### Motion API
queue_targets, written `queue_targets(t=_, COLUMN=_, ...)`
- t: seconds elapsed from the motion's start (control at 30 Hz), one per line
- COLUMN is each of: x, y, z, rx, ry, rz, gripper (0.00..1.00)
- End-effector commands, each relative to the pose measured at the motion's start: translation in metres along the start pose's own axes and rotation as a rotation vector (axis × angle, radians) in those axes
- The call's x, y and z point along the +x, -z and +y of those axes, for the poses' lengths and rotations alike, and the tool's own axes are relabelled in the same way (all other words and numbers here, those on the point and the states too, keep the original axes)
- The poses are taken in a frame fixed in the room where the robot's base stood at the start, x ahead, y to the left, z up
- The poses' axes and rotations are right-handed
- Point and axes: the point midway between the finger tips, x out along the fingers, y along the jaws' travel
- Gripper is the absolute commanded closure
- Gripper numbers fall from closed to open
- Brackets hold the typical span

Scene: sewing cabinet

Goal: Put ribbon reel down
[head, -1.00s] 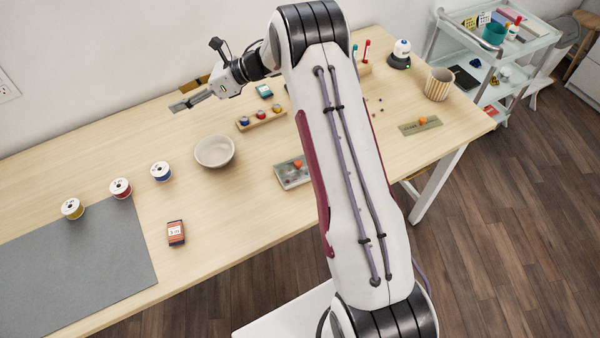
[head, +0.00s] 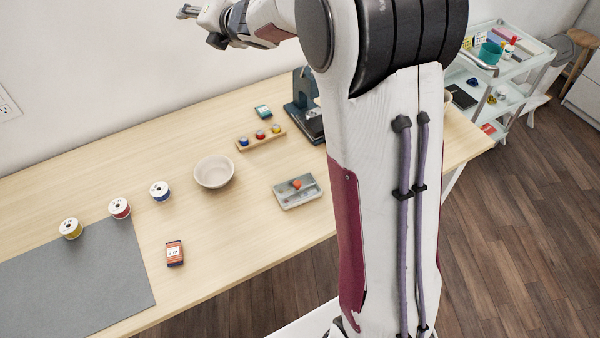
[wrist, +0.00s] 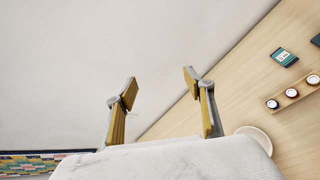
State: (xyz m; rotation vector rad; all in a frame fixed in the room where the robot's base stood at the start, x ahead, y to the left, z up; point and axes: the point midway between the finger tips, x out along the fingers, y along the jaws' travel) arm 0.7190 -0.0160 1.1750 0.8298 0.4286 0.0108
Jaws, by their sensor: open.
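Three ribbon reels with white tops stand upright on the wooden table at the left: a yellow one (head: 71,229), a red one (head: 119,208) and a blue one (head: 160,191). The yellow and red ones are by the far edge of the grey mat (head: 75,280); the blue one is on bare wood. My gripper (head: 187,11) is raised high above the table, at the top edge of the head view. In the wrist view its two fingers (wrist: 161,84) are apart with nothing between them, in front of the pale wall.
A bowl (head: 214,172), an orange-and-dark box (head: 174,253), a grey tray (head: 298,192) with an orange item, a rack (head: 262,138) of small coloured spools and a teal box (head: 263,111) stand on the table. A dark machine (head: 305,110) is partly hidden by my arm. Bare wood lies between these.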

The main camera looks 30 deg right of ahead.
Motion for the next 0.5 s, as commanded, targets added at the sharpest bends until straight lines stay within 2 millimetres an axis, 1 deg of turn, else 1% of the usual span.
queue_targets(t=0.03, x=-0.013, y=-0.005, z=0.003, rx=0.061, ry=0.019, rz=-0.025, gripper=0.47)
queue_targets(t=0.23, x=-0.061, y=-0.019, z=-0.001, rx=0.326, ry=0.103, rz=-0.115, gripper=0.47)
queue_targets(t=0.37, x=-0.093, y=-0.020, z=-0.007, rx=0.502, ry=0.152, rz=-0.170, gripper=0.47)
queue_targets(t=0.5, x=-0.130, y=-0.016, z=-0.016, rx=0.695, ry=0.201, rz=-0.226, gripper=0.47)
